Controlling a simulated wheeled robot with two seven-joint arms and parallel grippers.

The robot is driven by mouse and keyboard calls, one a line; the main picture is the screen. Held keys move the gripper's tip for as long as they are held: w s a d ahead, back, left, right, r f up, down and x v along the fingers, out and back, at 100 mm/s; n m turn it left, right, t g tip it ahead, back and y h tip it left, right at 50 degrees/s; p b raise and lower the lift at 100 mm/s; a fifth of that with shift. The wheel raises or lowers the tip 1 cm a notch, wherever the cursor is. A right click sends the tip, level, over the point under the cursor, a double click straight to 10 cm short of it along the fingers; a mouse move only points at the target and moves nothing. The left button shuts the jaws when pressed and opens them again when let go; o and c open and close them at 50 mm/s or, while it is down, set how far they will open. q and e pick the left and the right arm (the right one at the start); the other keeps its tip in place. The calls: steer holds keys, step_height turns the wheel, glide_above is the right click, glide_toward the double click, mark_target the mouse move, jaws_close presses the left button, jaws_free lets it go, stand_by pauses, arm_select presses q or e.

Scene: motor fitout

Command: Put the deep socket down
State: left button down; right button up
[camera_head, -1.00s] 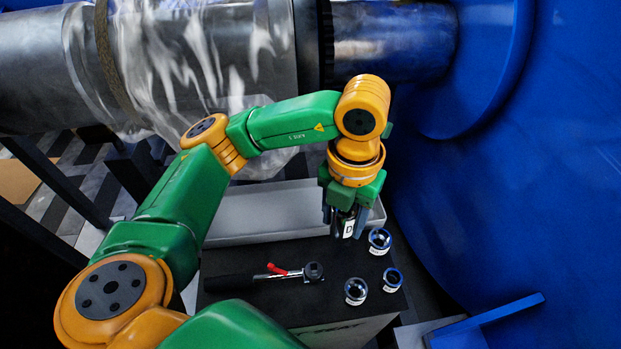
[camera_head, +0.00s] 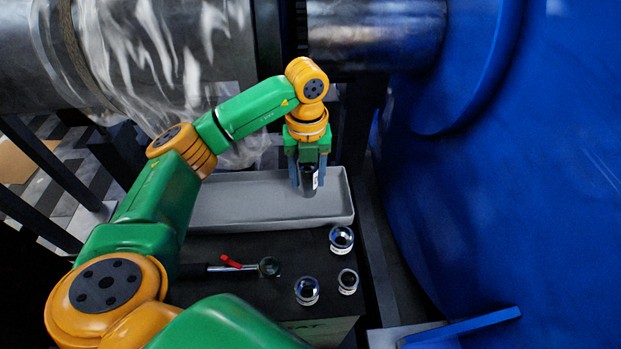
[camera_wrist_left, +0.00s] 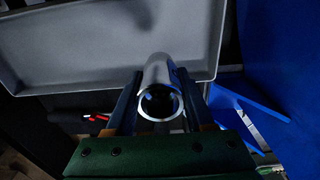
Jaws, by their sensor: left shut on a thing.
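My right gripper is not in view.
Three labelled sockets, (camera_head: 341,239), (camera_head: 347,281) and (camera_head: 306,291), stand on the black bench top (camera_head: 240,300). A large blue housing (camera_head: 480,200) fills the right side. The tray's left part is clear.

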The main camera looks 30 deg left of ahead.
arm_select(q)
steer(key=w+f, duration=0.2)
steer(key=f, duration=0.1)
steer(key=shift+w+a+f, duration=0.1)
steer(key=shift+w+f, duration=0.05)
steer(key=shift+w, duration=0.2)
step_height(320, 180, down, 3)
steer(key=shift+r, duration=0.2)
steer(key=shift+f, duration=0.3)
steer(key=shift+c, duration=1.4)
jaws_free()
steer(key=shift+r, duration=0.1)
steer(key=shift+r, duration=0.3)
step_height(320, 180, up, 12)
steer(key=shift+f, duration=0.2)
